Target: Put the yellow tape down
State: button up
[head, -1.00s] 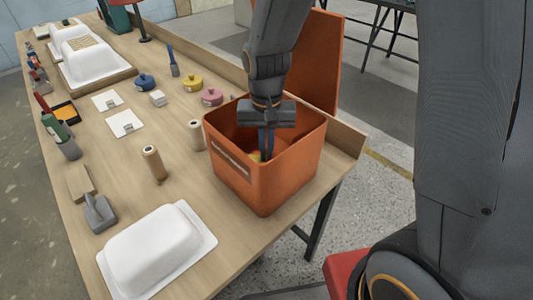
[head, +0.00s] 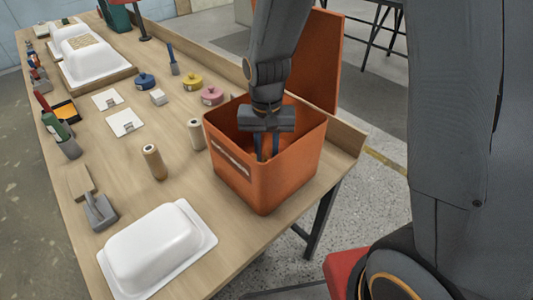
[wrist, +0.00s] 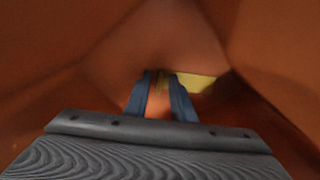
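The yellow tape (wrist: 201,83) shows in the wrist view as a yellow piece low inside the orange bin (head: 240,184). It lies just beyond my fingertips and is partly hidden by the right finger. In the head view the bin's front wall hides it. My gripper (head: 267,158) reaches down into the bin, with its two fingers apart. In the wrist view my gripper (wrist: 161,76) shows a gap between the fingers, and I see no grip on the tape.
A yellow round item (head: 192,82), a pink one (head: 212,96) and a blue one (head: 145,82) stand on the table behind the bin. A white tub shell (head: 158,250) lies at the near end. A wooden cylinder (head: 154,162) stands left of the bin. Bin walls surround my gripper closely.

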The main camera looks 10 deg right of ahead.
notch_tip(320, 180, up, 12)
jog(key=b, duration=0.1)
dwell(0.4)
jog(key=shift+r, duration=0.1)
